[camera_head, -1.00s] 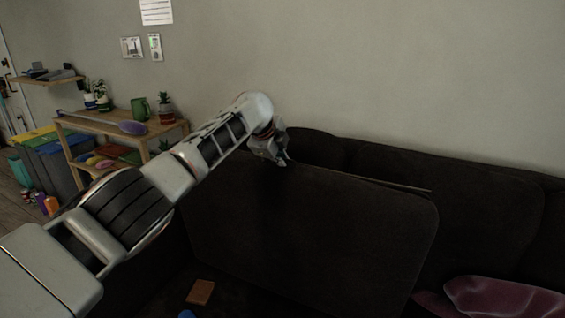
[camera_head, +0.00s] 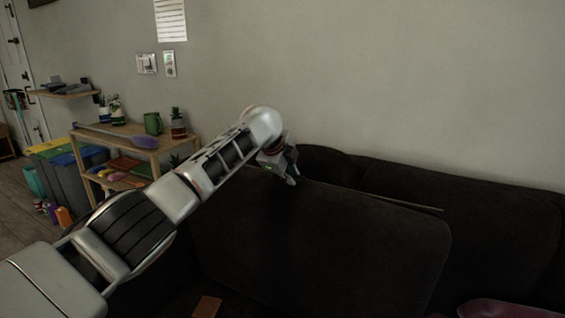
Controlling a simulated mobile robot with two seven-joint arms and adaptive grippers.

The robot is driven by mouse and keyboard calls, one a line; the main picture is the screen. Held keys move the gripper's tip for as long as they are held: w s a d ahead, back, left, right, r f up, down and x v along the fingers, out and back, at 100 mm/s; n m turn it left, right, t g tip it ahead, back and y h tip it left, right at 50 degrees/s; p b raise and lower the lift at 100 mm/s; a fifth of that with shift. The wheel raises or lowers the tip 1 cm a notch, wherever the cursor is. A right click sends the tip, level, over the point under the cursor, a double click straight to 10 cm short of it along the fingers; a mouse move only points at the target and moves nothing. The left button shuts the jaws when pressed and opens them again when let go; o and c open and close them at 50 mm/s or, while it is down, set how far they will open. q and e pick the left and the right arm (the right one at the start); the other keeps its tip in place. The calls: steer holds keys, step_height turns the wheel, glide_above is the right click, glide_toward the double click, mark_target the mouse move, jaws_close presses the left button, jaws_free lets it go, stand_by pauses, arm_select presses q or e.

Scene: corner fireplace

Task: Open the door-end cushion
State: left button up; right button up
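The dark brown door-end cushion (camera_head: 320,250) stands tilted up on the sofa, with its broad face toward me and its top edge below the backrest. My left arm reaches in from the left. Its gripper (camera_head: 291,176) is at the cushion's upper left edge, against or just beside it. The fingers are small and dark here, and I cannot tell whether they are open or shut. My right gripper is not in view.
A thin stick (camera_head: 402,202) lies along the gap behind the cushion's top edge. A brown flat object (camera_head: 207,307) lies below the cushion. A pink cushion (camera_head: 500,309) is at the lower right. A wooden shelf (camera_head: 135,148) with plants stands left, beside bins (camera_head: 75,172).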

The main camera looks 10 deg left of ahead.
arm_select(q)
steer(key=v, duration=1)
steer(key=shift+s+a+r, duration=0.15)
steer(key=shift+r, duration=0.05)
